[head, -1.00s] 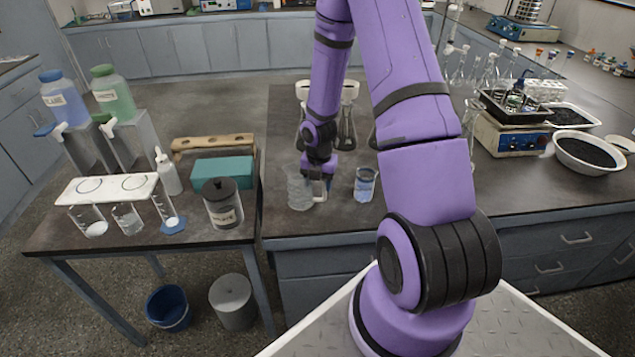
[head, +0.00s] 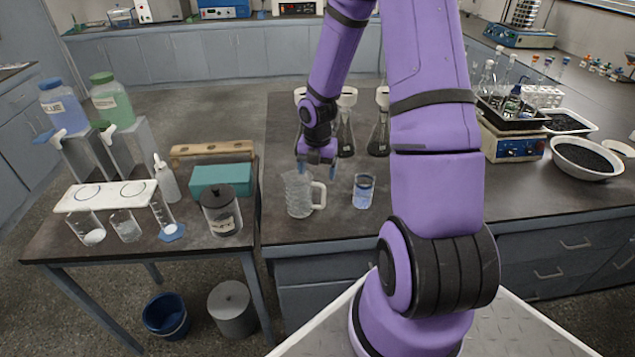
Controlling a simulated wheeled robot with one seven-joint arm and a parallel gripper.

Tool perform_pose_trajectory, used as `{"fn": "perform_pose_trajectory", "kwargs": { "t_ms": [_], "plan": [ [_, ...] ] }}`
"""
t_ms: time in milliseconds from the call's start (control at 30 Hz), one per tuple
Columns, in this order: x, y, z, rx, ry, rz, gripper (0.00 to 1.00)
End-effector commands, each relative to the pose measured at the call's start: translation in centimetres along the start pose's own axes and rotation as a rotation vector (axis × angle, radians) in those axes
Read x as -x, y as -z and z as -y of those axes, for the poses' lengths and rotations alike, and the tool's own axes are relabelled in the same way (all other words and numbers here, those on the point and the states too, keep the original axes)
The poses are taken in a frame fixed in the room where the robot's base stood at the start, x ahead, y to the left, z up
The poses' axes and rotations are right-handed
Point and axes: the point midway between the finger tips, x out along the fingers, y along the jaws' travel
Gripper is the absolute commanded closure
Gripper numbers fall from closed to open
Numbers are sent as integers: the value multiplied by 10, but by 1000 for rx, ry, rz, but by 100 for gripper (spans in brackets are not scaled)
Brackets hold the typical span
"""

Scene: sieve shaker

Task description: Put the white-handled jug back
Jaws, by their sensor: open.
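The white-handled jug (head: 298,195) is a clear, ribbed jug. It stands upright on the dark bench top, near the bench's left front edge, with its white handle on the right side. My gripper (head: 317,170) is open and empty, just above and behind the jug, near the handle. It appears apart from the jug, though the small gap is hard to judge.
A glass beaker with blue liquid (head: 363,191) stands close to the right of the jug. Flasks (head: 345,138) stand behind my gripper. A lower side table (head: 130,250) on the left carries a dark-lidded canister (head: 222,212) and a teal box (head: 222,177).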

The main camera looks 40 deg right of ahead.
Motion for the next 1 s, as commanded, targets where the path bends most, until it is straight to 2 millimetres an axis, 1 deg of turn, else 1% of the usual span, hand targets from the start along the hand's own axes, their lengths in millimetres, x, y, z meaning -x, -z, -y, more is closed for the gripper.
{"fn": "perform_pose_trajectory", "kwargs": {
  "t_ms": [33, 100, 233, 433, 533, 567, 667, 700, 767, 800, 1000],
  "plan": [
    [10, -1, 0, -2, -2, 3, 20],
    [21, -1, 1, -1, -1, 3, 20],
    [37, -1, 0, -2, -1, 2, 20],
    [52, 1, -1, -17, 2, 9, 20],
    [69, 6, -2, -88, 7, 33, 20],
    [77, 8, -3, -121, 8, 43, 20],
    [108, 20, -5, -266, 4, 88, 20],
    [121, 26, -5, -334, -1, 106, 20],
    [141, 36, -6, -438, -14, 132, 20],
    [154, 42, -5, -507, -26, 147, 20],
    [213, 82, 0, -851, -111, 196, 20]
  ]
}}
